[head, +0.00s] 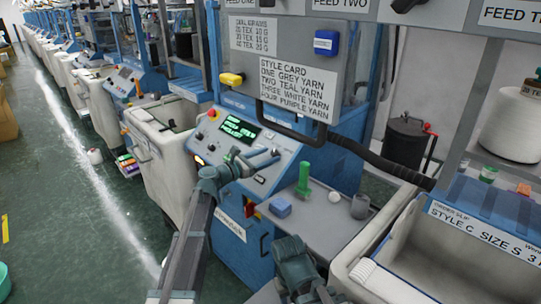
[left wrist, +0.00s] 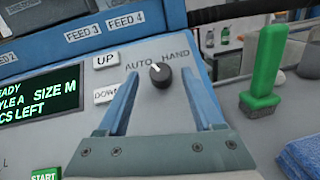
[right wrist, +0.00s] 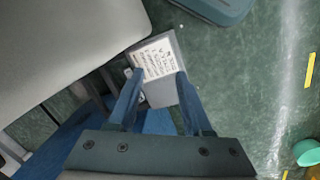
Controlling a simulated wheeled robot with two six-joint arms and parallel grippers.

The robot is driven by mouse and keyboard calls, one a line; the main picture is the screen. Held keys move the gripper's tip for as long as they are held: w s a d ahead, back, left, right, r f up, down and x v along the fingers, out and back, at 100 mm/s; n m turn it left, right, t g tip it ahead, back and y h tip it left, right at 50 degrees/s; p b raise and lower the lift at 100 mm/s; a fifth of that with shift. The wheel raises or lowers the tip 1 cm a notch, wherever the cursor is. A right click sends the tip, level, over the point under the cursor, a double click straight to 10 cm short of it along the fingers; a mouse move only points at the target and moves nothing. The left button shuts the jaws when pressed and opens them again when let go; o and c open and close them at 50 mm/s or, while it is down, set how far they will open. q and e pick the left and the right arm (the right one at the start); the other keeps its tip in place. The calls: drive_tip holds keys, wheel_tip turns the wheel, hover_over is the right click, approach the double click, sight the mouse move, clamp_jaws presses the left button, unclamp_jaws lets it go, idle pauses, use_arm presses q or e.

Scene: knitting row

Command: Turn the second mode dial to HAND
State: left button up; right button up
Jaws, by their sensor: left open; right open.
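The mode dial (left wrist: 160,74) is a round black knob with a white pointer mark, on the sloped grey panel (left wrist: 190,50) in the left wrist view. AUTO stands at its upper left and HAND at its upper right. The white mark points up and left, toward AUTO. My left gripper (left wrist: 160,88) is open, its blue fingers either side of and just below the knob; I cannot tell whether they touch it. In the head view my left gripper (head: 262,157) is over this panel and the knob cannot be made out. My right gripper (right wrist: 160,76) is open and empty above the floor.
UP (left wrist: 105,60) and DOWN buttons, a green-lettered display (left wrist: 40,100) and a START button (left wrist: 45,173) share the panel. A black pipe (head: 350,150) crosses above.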

use_arm(q)
drive_tip(key=shift+x, duration=0.9)
drive_tip(key=shift+s, duration=0.1)
clamp_jaws()
